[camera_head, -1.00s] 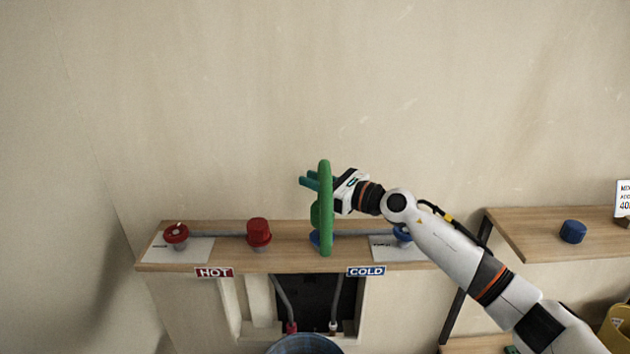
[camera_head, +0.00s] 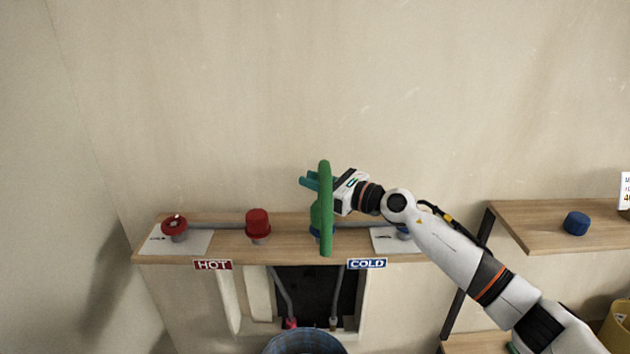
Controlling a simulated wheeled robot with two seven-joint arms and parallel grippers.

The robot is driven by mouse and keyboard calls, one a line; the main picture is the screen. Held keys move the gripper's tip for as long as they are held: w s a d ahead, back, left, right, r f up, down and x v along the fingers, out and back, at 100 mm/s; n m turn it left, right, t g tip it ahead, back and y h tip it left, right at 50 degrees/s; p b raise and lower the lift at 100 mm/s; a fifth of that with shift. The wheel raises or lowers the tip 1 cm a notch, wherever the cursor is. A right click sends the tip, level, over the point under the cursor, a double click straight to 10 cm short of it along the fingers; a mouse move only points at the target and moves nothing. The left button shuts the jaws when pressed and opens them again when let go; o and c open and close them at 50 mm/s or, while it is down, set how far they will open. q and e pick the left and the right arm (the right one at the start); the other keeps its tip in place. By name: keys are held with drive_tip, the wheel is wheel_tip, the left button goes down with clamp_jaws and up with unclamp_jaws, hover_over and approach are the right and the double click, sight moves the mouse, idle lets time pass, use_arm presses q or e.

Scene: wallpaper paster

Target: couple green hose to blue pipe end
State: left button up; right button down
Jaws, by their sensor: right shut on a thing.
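The green hose (camera_head: 326,215) stands as an upright bar in front of the wall, over the middle of the wooden shelf. My right gripper (camera_head: 311,181) comes in from the right and is shut on the hose near its upper part. Its teal fingers show just left of the hose. The blue pipe end (camera_head: 314,231) is on the shelf, mostly hidden behind the lower hose. I cannot tell whether hose and pipe end touch. My left gripper is not in view.
A red cap (camera_head: 257,223) and a red valve (camera_head: 174,226) stand left on the shelf (camera_head: 290,248). A blue valve (camera_head: 403,233) is partly hidden behind my right arm. A bucket (camera_head: 305,342) is below. A blue cap (camera_head: 576,223) sits on the right-hand shelf.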

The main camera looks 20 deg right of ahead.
drive_tip(key=shift+f+b, duration=0.6)
drive_tip(key=shift+f, duration=0.15)
drive_tip(key=c, duration=1.2)
unclamp_jaws()
drive_tip(key=b+v, duration=0.4)
drive_tip(key=v, duration=0.8)
